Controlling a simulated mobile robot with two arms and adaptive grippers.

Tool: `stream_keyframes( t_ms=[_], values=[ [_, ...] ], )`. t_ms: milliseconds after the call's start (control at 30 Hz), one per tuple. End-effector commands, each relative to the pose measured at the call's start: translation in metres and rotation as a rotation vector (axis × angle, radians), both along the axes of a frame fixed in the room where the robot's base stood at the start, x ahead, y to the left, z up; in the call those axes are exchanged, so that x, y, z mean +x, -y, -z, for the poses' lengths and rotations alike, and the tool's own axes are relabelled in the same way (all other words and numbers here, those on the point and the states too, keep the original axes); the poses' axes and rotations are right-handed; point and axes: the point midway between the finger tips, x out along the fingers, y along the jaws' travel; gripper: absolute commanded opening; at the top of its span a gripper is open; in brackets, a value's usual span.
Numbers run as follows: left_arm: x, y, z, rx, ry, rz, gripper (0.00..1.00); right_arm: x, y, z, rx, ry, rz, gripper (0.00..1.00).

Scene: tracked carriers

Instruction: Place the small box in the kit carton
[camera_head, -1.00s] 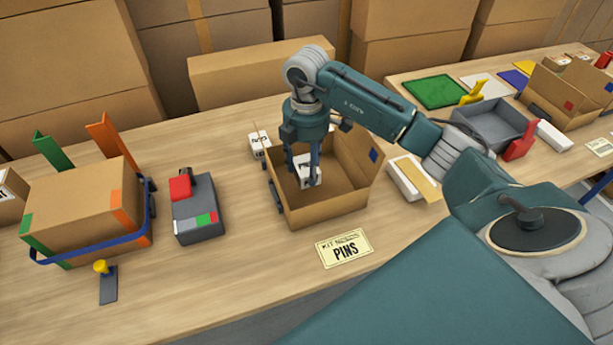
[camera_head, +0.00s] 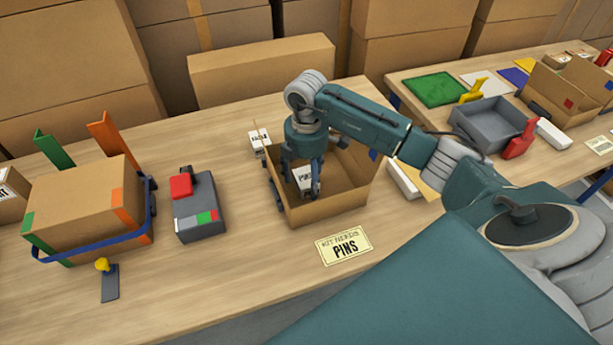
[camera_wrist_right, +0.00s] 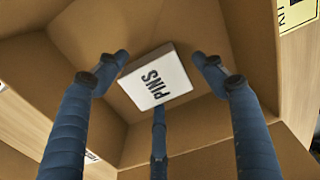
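The small white box marked PINS (camera_head: 303,178) is inside the open kit carton (camera_head: 330,209), low between its walls. It also shows in the right wrist view (camera_wrist_right: 157,78), against the brown inside of the carton (camera_wrist_right: 185,22). My right gripper (camera_head: 302,188) reaches down into the carton over the box. In the right wrist view its fingers (camera_wrist_right: 160,62) are spread around the box, with a gap at the right finger. Whether the other fingers touch the box is hard to tell. My left gripper is not in view.
A PINS card (camera_head: 344,246) lies in front of the carton. Another small white box (camera_head: 257,141) stands behind its left side. A grey device with a red part (camera_head: 198,217) and a strapped carton (camera_head: 80,208) stand to the left. A second table holds a grey tray (camera_head: 490,122).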

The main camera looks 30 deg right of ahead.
Motion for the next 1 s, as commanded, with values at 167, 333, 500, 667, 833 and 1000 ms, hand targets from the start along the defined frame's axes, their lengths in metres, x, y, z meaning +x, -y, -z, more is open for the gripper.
stream_keyframes(
  t_ms=[167, 333, 500, 667, 833, 1000],
  values=[
    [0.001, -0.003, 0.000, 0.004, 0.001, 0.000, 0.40, 0.000, 0.000, 0.000, 0.000, 0.000, 0.000, 0.69],
    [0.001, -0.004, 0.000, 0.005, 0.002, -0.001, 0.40, 0.001, 0.000, -0.007, 0.001, 0.002, 0.000, 0.69],
    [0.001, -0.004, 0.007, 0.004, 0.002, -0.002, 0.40, 0.002, 0.000, -0.035, 0.000, 0.007, 0.000, 0.69],
    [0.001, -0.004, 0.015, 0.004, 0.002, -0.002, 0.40, 0.002, 0.000, -0.070, 0.000, 0.007, 0.000, 0.69],
    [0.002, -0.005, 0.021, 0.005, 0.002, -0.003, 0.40, 0.001, 0.000, -0.102, -0.001, 0.004, -0.001, 0.69],
    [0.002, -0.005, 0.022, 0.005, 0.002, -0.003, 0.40, 0.001, 0.000, -0.120, 0.000, 0.002, 0.000, 0.69]
  ],
)
